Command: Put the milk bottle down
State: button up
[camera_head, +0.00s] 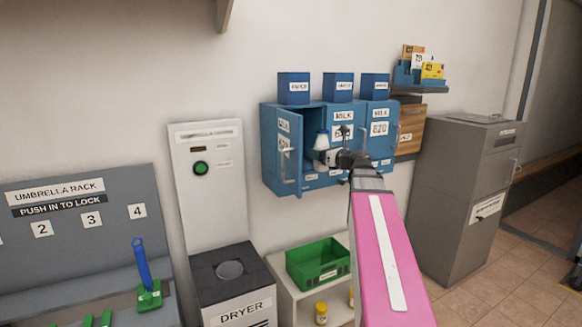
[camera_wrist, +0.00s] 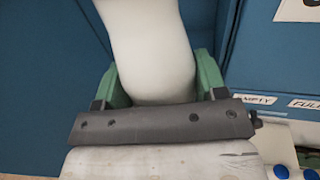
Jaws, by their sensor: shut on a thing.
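The milk bottle (camera_head: 321,140) is white with a blue cap. It stands about upright in front of the open left compartment of the blue milk cabinet (camera_head: 346,152) on the wall. My gripper (camera_head: 325,156) is shut on the bottle's body. In the wrist view the white bottle (camera_wrist: 150,45) fills the space between the green fingers of my gripper (camera_wrist: 158,75), with blue cabinet panels around it. The cabinet's left door (camera_head: 289,148) is swung open. Whether the bottle touches the compartment floor is hidden.
Several blue boxes (camera_head: 338,87) stand on the cabinet top. Below are a green crate (camera_head: 320,263) and a yellow-capped bottle (camera_head: 322,313). White bottles with blue caps (camera_wrist: 281,172) show at the wrist view's lower right. A grey cabinet (camera_head: 460,200) stands right, the dryer (camera_head: 232,285) lower left.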

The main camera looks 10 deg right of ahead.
jog(key=shift+w+d+r, duration=0.1)
jog(key=shift+w+r, duration=0.05)
jog(key=shift+r, duration=0.25)
jog(key=shift+w+r, duration=0.1)
jog(key=shift+w, duration=0.2)
jog(key=shift+f+x, duration=0.6)
jog(key=shift+x, duration=2.3)
jog(key=shift+f+x, duration=0.6)
jog(key=shift+x, duration=2.25)
jog(key=shift+f+x, duration=0.6)
jog(key=shift+x, duration=2.3)
jog(key=shift+f, duration=0.15)
jog(key=o, duration=1.3)
jog(key=shift+c, duration=0.2)
